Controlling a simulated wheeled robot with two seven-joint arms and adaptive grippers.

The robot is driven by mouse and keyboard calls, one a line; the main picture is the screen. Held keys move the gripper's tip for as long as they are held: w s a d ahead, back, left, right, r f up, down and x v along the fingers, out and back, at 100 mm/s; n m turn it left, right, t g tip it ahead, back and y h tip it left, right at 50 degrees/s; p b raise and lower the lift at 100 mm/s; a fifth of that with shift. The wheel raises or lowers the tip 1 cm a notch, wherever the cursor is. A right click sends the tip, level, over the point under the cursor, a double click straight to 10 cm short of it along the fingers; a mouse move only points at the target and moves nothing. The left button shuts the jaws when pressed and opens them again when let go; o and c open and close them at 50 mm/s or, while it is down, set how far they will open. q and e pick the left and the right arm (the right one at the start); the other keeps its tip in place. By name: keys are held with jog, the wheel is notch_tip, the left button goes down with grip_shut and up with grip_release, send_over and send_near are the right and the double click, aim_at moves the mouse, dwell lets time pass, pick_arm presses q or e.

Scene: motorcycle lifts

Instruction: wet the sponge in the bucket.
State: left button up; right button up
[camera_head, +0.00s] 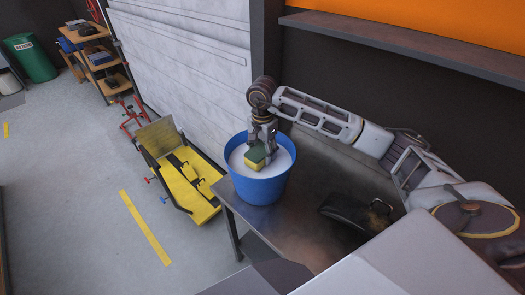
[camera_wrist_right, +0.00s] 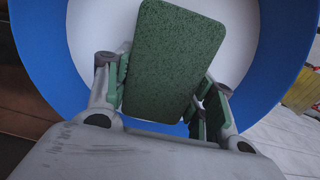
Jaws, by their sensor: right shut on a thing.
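The sponge (camera_head: 256,157) is a small block, green on one face and yellow below. My right gripper (camera_head: 262,147) is shut on it, pointing down, and holds it over the mouth of the blue bucket (camera_head: 258,188). The bucket stands on the dark metal table and shows a white surface inside. In the right wrist view the sponge's green face (camera_wrist_right: 176,62) sits between the fingers (camera_wrist_right: 163,98), with the white interior behind it. I cannot tell whether the sponge touches the white surface. My left gripper is not in view.
A black motorcycle seat-like object (camera_head: 350,209) lies on the metal table (camera_head: 300,238), right of the bucket. A dark shelf (camera_head: 400,52) runs above. A yellow lift (camera_head: 185,180) stands on the floor to the left. A green bin (camera_head: 30,58) is far left.

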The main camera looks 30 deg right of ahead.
aim_at(263, 148)
jog(key=shift+f+b, duration=0.45)
jog(key=shift+f, duration=0.1)
dwell(1.1)
jog(key=shift+s+f+b, duration=0.1)
jog(key=shift+f+b, duration=0.1)
jog(key=shift+b, duration=0.15)
dwell(2.5)
jog(key=shift+r, duration=0.1)
jog(key=shift+r+p, duration=0.3)
jog(key=shift+r, duration=0.35)
jog(key=shift+r+p, duration=1.2)
jog(key=shift+r, duration=1.75)
jog(key=shift+n, duration=0.3)
